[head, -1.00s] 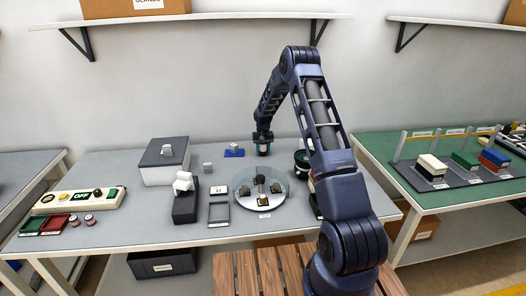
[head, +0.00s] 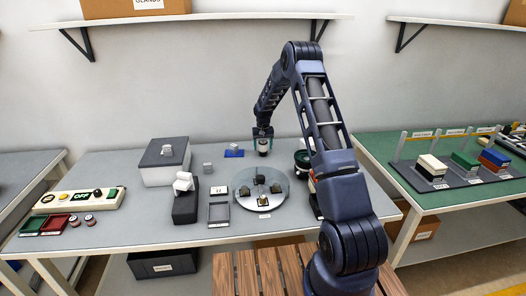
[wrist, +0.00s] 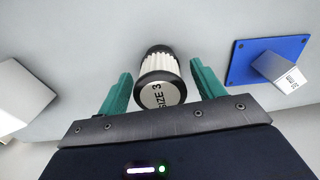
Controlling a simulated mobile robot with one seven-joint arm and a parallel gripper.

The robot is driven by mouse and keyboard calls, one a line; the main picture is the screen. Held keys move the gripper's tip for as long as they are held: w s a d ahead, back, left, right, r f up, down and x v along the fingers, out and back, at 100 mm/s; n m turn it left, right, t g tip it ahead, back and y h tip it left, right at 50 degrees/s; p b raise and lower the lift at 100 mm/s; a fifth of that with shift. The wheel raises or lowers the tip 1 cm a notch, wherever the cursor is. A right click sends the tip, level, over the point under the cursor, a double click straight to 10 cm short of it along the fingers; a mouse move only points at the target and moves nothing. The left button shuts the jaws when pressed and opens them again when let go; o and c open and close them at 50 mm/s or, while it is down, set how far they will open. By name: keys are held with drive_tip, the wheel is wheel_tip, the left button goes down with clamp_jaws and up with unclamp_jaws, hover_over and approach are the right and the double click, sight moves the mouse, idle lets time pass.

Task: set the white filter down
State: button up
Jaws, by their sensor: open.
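The white filter (wrist: 161,68) has pale pleats and black end rings, and its near end reads "SIZE 3". It sits between the two teal fingers of my gripper (wrist: 159,88) in the wrist view, with a gap on each side. In the head view the filter (head: 263,147) appears to stand upright at the back of the grey table (head: 130,225), under my arm. My gripper (head: 263,136) is open around its upper part. The contact under the filter's base is not clearly visible.
A blue pad (head: 234,153) with a small grey block is left of the filter. A grey cube (head: 208,167) stands farther left. A round clear-rimmed turntable (head: 260,206) is in front, and a dark green bowl (head: 301,157) is to the right, partly behind my arm.

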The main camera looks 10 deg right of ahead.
wheel_tip(320, 180, up, 10)
drive_tip(key=shift+s+f, duration=0.1)
drive_tip(key=shift+f, duration=0.1)
drive_tip(key=s+d+r+t, duration=0.1)
drive_tip(key=s+d+r, duration=0.2)
drive_tip(key=s+r, duration=0.95)
drive_tip(key=s+d+r+t, duration=0.1)
drive_tip(key=s+d+r, duration=0.2)
drive_tip(key=s+r, duration=0.9)
drive_tip(key=s+d+r+t, duration=0.1)
drive_tip(key=s+d, duration=0.1)
drive_tip(key=s, duration=1.4)
drive_tip(key=s+d+t, duration=0.1)
drive_tip(key=s+d, duration=0.1)
drive_tip(key=s, duration=1.4)
drive_tip(key=shift+r+t, duration=0.3)
drive_tip(key=shift+r, duration=0.1)
